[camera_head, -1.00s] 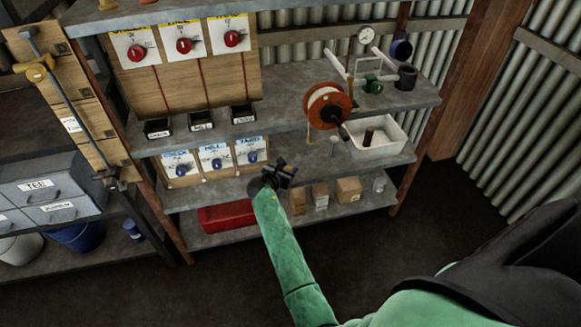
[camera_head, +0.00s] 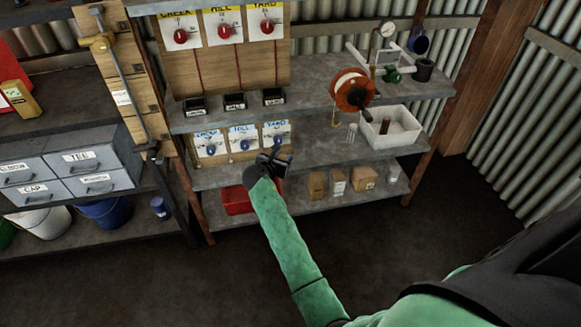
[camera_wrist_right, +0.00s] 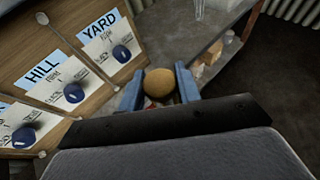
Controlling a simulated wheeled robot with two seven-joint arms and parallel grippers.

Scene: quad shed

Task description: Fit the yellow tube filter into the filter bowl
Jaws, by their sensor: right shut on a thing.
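My right gripper (camera_head: 276,163) is in front of the lower blue-knob panel of the shelf unit. In the right wrist view its blue fingers (camera_wrist_right: 159,90) are shut on a round, tan-yellow end of a thing (camera_wrist_right: 159,82), which looks like the yellow tube filter. The rest of it is hidden. A small clear upright vessel (camera_head: 352,132), possibly the filter bowl, stands on the middle shelf, left of the white tray and apart from my gripper. My left gripper is out of view.
A white tray (camera_head: 412,127) holds a dark brown cylinder (camera_head: 387,127). An orange reel (camera_head: 353,92) is above. Blue knobs (camera_wrist_right: 74,93) sit close left of the fingers. Boxes (camera_head: 317,185) and a red bin (camera_head: 236,201) are on the bottom shelf. The floor in front is clear.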

